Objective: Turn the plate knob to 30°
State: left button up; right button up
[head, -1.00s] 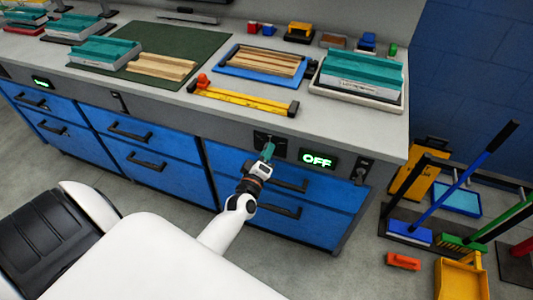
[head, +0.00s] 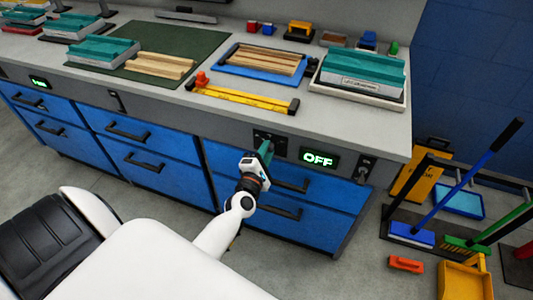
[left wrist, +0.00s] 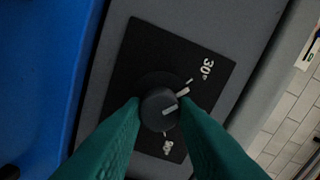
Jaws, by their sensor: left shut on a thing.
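The plate knob (left wrist: 157,108) is a round dark dial with a white pointer line, on a black square plate (left wrist: 150,48) in the left wrist view. The pointer is directed up and right, roughly toward the "30°" label (left wrist: 208,67). A second label (left wrist: 167,147), too small to read surely, sits below the knob. My left gripper (left wrist: 160,112) is shut on the knob, with a teal finger on either side. In the head view, my left gripper (head: 266,148) is at the black plate (head: 281,147) on the bench front and hides the knob. My right gripper is not in view.
A display (head: 318,158) reading "OFF" is right of the plate. Blue drawers (head: 315,212) with black handles lie below. The bench top (head: 215,118) above holds a yellow tool (head: 238,101), a blue tray (head: 226,71) and teal blocks. Brooms stand at right.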

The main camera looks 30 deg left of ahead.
pick_arm(q)
jog(key=shift+n, duration=1)
jog(key=o, duration=1)
jog(key=shift+s, duration=0.1)
jog(key=b+v, duration=0.2)
jog(key=v, duration=1)
